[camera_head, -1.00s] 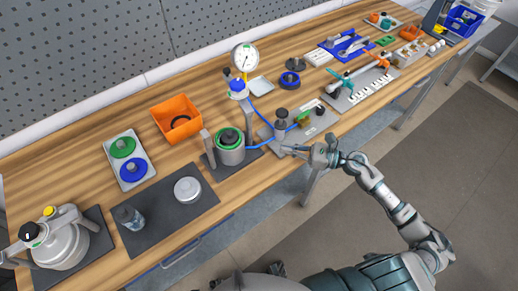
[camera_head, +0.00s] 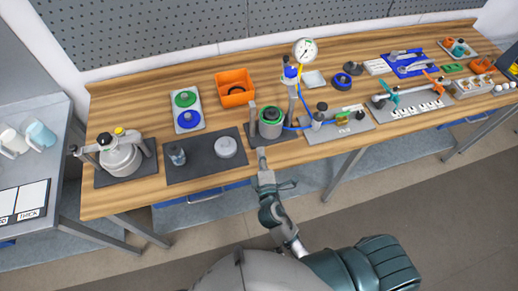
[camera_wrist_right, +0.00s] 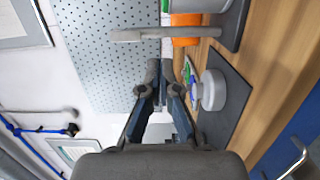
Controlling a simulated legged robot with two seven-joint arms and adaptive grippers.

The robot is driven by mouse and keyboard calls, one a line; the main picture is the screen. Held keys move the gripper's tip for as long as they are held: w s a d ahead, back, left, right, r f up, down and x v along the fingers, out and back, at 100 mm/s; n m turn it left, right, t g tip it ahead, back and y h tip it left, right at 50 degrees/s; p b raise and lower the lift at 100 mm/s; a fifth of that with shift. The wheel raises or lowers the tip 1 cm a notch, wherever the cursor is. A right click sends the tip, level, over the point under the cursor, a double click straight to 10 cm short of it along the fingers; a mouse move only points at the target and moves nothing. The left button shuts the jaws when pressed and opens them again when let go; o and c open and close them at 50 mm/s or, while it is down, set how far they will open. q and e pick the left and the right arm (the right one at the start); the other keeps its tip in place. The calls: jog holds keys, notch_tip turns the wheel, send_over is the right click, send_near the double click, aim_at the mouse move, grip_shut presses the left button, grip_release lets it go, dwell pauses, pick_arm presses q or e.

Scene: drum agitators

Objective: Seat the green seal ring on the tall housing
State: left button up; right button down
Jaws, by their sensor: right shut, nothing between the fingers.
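A green seal ring (camera_head: 270,114) lies at the top of the grey cylindrical tall housing (camera_head: 269,130), around its dark centre. From this view I cannot tell whether it is fully seated. My right gripper (camera_head: 262,158) is just in front of the housing, near the bench's front edge, shut and empty. In the right wrist view its two dark fingers (camera_wrist_right: 160,68) come together with nothing between them. The housing is partly cut off at the top of that view. My left gripper is not in view.
Grey posts (camera_head: 252,117) stand beside the housing. An orange bin (camera_head: 235,101) is behind; a pump fixture with blue hose (camera_head: 297,128) is at the right.

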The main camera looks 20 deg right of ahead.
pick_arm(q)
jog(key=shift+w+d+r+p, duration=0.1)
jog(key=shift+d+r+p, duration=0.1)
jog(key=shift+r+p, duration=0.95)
pick_arm(e)
jog(key=w+d, duration=0.4)
jog(key=w, duration=0.6)
jog(key=shift+w+d, duration=0.15)
jog(key=shift+d, duration=0.1)
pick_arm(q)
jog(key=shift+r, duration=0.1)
pick_arm(e)
jog(key=shift+d, duration=0.1)
